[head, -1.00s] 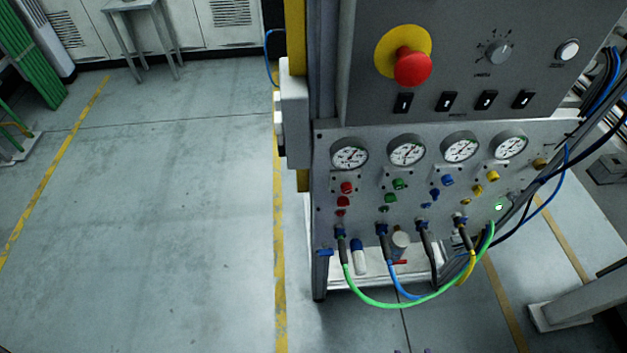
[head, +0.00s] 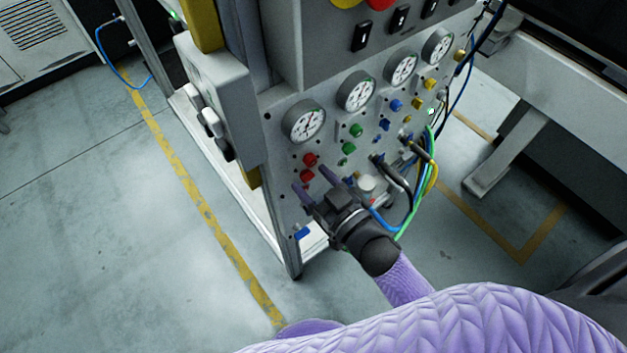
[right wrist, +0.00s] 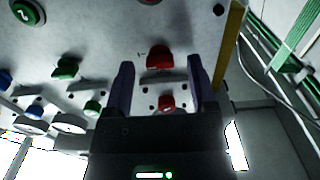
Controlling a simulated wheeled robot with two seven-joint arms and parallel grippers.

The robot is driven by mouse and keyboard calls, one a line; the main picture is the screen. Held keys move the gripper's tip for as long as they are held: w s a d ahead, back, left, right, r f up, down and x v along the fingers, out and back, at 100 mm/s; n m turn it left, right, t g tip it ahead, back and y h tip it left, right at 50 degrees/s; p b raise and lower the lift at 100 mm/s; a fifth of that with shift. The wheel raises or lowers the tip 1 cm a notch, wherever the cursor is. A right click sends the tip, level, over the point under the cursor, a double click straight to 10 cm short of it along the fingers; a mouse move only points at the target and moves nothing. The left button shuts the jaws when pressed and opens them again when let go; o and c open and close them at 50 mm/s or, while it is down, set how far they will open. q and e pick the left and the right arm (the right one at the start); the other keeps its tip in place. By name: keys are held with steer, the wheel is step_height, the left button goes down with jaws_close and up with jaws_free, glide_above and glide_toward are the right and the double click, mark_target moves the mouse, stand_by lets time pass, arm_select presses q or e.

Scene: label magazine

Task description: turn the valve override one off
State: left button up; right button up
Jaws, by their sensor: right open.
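On the grey valve panel (head: 285,195), two red knobs sit one above the other below the leftmost gauge (head: 304,122): an upper red knob (head: 310,159) and a lower red knob (head: 307,174). No label naming an override is readable. My right gripper (head: 313,184) is open and empty, with its fingers pointing at the panel just below the lower knob. The right wrist view appears upside down. There the lower red knob (right wrist: 159,57) lies between the open fingertips (right wrist: 160,70), apart from both. The upper red knob (right wrist: 166,102) shows nearer the palm. My left gripper is not in view.
Green knobs (head: 350,147), blue knobs (head: 384,124) and more gauges run to the right. Cables (head: 410,200) hang just right of my gripper. A blue valve handle (head: 302,232) is below it. A grey box (head: 222,95) juts from the rack's left side.

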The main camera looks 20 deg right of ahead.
steer(key=shift+w, duration=0.1)
steer(key=c, duration=0.5)
jaws_close()
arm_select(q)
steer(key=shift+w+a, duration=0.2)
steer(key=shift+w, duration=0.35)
